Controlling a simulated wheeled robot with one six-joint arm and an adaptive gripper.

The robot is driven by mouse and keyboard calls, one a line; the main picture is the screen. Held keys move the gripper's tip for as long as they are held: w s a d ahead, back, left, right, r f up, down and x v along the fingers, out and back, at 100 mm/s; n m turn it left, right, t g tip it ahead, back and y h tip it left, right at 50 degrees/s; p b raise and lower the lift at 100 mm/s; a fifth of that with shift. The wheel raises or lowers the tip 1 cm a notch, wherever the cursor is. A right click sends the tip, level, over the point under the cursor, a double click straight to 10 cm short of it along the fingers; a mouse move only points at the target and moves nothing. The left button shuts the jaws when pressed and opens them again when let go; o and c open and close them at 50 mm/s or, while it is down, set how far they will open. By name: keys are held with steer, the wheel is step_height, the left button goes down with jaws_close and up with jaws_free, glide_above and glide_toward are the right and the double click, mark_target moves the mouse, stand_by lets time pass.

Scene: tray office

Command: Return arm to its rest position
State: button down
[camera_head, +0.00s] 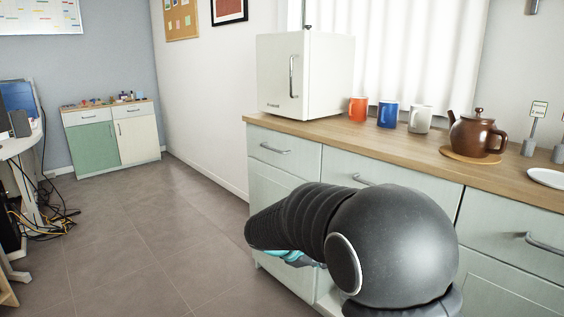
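My arm fills the lower middle of the head view, a dark grey ribbed and rounded shape in front of the counter's drawers. It bends toward the left and hides part of the cabinet front. A small teal part shows under the arm's left end, but the gripper fingers are hidden from this view. I cannot see whether the gripper holds anything.
A wooden counter (440,150) carries a white mini fridge (325,75), orange (358,108), blue (387,114) and white mugs (420,119), and a brown teapot (475,134). The floor (150,220) at left is open. Cables (48,215) lie by the white desk.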

steer(key=s+d+r+m+y, duration=0.1)
steer(key=s+m, duration=0.4)
steer(key=s, duration=0.5)
steer(key=s+d+r+m+y, duration=0.2)
steer(key=s+r+m+y, duration=0.1)
steer(key=s, duration=0.7)
steer(key=s+d+r+m+t+y, duration=0.1)
steer(key=s+d+r+m+y, duration=0.1)
steer(key=s+m, duration=0.5)
steer(key=shift+s+d+r+y, duration=0.15)
steer(key=shift+s+r+y, duration=0.45)
steer(key=shift+s+y, duration=1)
